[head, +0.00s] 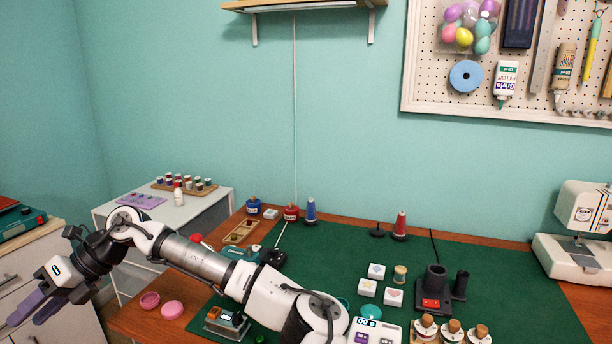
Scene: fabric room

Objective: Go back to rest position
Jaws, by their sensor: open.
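My gripper (33,303) is at the far left of the head view, at the end of my outstretched arm. Its two dark fingers point down and left and are apart. Nothing shows between them. It is in front of the white drawer cabinet at the left, away from the items on the work table. My arm crosses the lower left of the view and hides part of the table's left side.
The wooden table (150,323) carries a green mat (520,300) with spools, small white boxes, corked jars and a black holder (433,291). A sewing machine (580,230) stands right. A white side cabinet (218,202) and a left cabinet (50,236) stand near my arm.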

